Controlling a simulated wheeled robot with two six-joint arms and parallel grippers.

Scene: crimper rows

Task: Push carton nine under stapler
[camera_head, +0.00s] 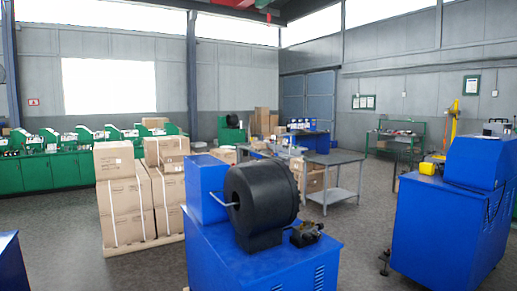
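Stacked brown cartons (128,205), strapped with white bands, stand on a wooden pallet (140,248) left of centre. I cannot read any number on them, so I cannot tell which is carton nine. A yellow upright post (453,122) stands at the right, partly hidden behind a blue machine; I cannot tell whether it belongs to a stapler. No stapler can be clearly made out. Neither of my grippers is in view.
A blue machine with a black drum (262,198) blocks the centre foreground. Another blue cabinet (440,235) stands at right. Green machines (68,172) line the left wall. A grey table (335,159) stands mid-room. Floor (362,222) is clear between the blue machines.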

